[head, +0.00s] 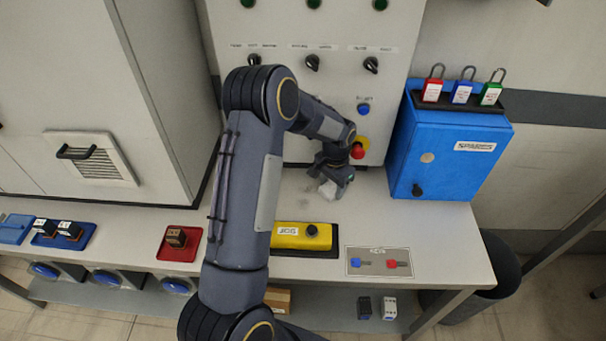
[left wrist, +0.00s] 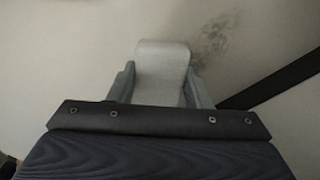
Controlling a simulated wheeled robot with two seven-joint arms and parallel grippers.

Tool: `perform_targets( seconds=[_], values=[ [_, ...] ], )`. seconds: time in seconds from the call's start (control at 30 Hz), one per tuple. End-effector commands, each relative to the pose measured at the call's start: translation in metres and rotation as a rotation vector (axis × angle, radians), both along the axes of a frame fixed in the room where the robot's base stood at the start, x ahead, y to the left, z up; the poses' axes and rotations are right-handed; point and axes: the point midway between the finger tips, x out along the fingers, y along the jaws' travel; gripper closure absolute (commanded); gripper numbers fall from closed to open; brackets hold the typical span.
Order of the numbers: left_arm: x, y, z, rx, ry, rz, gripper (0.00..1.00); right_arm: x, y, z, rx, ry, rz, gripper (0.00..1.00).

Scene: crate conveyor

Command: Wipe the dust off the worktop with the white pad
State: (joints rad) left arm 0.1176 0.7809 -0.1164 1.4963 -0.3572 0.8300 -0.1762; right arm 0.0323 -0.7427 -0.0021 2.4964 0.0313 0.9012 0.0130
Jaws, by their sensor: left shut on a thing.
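My left gripper (head: 334,180) reaches over the worktop (head: 370,215) from the left, close to the front of the grey panel. It is shut on the white pad (head: 328,189), which shows between the fingers in the left wrist view (left wrist: 162,66). The pad is at or just above the worktop; I cannot tell if it touches. A dark smudge of dust (left wrist: 212,38) lies just beyond the pad, to its upper right in the wrist view. In the head view faint dust (head: 308,187) shows left of the pad. My right gripper is not in view.
A blue box (head: 440,155) with several padlocks on top stands at the right. A yellow control box (head: 290,236) lies at the worktop's front edge, beside a labelled plate (head: 379,262). A red tray (head: 180,245) and blue tray (head: 65,235) are at left. The panel has a red button (head: 357,151).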

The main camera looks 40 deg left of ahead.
Motion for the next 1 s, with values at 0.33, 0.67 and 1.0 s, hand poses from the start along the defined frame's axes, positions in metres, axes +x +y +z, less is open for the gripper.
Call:
perform_targets(
  seconds=[0.33,0.67,1.0],
  values=[
    [-0.002,-0.002,0.041,0.0,-0.001,0.002,0.77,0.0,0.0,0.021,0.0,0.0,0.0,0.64],
    [-0.004,-0.004,0.071,0.0,-0.001,0.002,0.77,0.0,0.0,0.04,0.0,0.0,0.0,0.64],
    [-0.005,-0.005,0.083,0.0,0.0,0.003,0.77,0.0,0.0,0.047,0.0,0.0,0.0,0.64]
  ],
)
